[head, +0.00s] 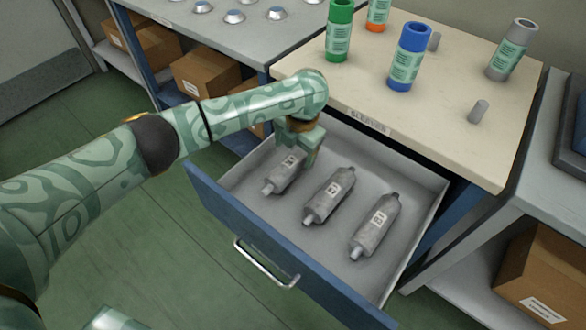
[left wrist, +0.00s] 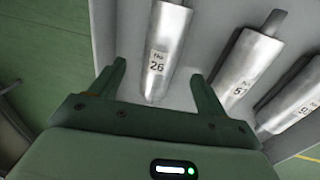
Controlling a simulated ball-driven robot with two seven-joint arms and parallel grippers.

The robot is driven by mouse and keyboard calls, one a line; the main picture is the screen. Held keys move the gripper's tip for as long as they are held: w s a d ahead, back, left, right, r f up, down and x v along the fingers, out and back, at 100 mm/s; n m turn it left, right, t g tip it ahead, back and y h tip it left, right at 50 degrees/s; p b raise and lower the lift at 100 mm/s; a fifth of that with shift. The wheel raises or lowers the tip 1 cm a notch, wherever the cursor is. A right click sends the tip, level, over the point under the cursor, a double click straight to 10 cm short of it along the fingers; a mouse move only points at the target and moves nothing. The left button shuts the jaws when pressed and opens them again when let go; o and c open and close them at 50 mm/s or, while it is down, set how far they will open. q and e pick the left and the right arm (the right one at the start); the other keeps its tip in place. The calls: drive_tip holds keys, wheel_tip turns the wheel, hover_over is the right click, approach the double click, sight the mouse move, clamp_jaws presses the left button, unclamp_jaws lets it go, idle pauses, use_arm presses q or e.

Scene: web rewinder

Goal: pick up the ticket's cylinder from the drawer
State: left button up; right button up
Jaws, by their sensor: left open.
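The drawer (head: 235,222) is pulled open and holds three grey metal cylinders with white labels, lying side by side. The left cylinder (head: 283,178) is partly hidden by my left gripper (head: 305,155). The middle cylinder (head: 331,194) and right cylinder (head: 376,226) lie clear. In the left wrist view the left cylinder (left wrist: 170,30) reads 26 and lies between the open, empty fingers of my left gripper (left wrist: 158,75). The middle cylinder (left wrist: 247,58) and right cylinder (left wrist: 290,108) have labels only partly readable. No ticket is visible. My right gripper is out of view.
Above the drawer, a cream top (head: 440,110) bears a green sleeve (head: 339,30), a blue sleeve (head: 409,57), an orange-ended sleeve (head: 378,14) and a grey sleeve (head: 511,50). The drawer's front has a metal handle (head: 265,265). A cardboard box (head: 545,275) sits at lower right.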

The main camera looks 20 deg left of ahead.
sight(292, 162)
use_arm(q)
drive_tip(key=shift+f, duration=0.7)
drive_tip(key=f+b, duration=0.2)
drive_tip(key=f, duration=0.1)
drive_tip(key=f+b, duration=0.2)
drive_tip(key=shift+a+f, duration=0.2)
drive_tip(key=shift+a, duration=0.2)
drive_tip(key=shift+r, duration=0.2)
drive_tip(key=c, duration=1.4)
drive_tip(key=shift+c, duration=0.7)
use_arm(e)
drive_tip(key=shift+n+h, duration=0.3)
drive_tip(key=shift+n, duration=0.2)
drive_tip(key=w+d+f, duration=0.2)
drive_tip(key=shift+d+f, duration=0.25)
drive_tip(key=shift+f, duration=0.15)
use_arm(q)
drive_tip(key=shift+r, duration=0.15)
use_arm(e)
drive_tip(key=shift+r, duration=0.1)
